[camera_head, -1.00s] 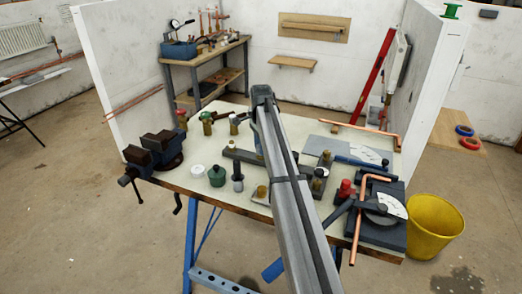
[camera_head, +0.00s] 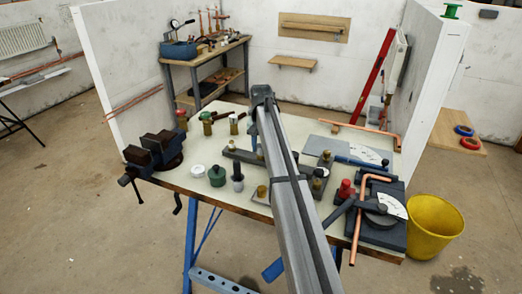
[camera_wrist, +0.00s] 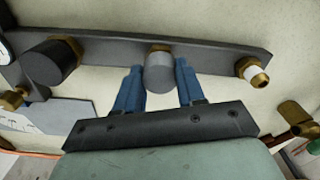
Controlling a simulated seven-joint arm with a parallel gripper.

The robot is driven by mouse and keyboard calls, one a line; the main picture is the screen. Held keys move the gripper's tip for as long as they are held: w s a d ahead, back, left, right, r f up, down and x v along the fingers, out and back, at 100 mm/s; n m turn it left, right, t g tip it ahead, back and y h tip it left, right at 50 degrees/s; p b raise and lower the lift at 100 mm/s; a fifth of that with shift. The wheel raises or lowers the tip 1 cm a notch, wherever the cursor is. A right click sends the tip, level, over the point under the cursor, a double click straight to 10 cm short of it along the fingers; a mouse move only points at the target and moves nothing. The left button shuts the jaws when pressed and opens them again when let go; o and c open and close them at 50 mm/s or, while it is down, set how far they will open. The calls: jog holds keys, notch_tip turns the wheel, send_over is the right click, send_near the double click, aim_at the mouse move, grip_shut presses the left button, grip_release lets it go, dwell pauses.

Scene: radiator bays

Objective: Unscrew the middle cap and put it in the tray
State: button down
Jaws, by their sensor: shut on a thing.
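A dark grey bar (camera_wrist: 205,58) with three fittings crosses the wrist view. The middle cap (camera_wrist: 159,72), a plain grey cylinder, sits at the bar's centre in front of a brass fitting. My gripper (camera_wrist: 159,85) has one blue finger on each side of this cap and is shut on it. A darker cap (camera_wrist: 50,62) covers the left fitting; the right brass fitting (camera_wrist: 253,72) shows a white end. In the head view the bar (camera_head: 240,155) lies on the bench, partly behind my arm, which hides the middle cap. I cannot clearly make out which thing is the tray.
A flat grey piece with paper (camera_head: 318,145) lies at the back right of the bench. A vise (camera_head: 155,152) stands at the left edge. A pipe bender (camera_head: 378,225) with copper pipe occupies the front right. Several bottles and fittings stand around. A yellow bucket (camera_head: 434,228) is on the floor.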

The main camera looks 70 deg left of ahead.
jog(key=n, duration=0.5)
jog(key=c, duration=0.8)
grip_release()
jog(key=shift+c, duration=0.2)
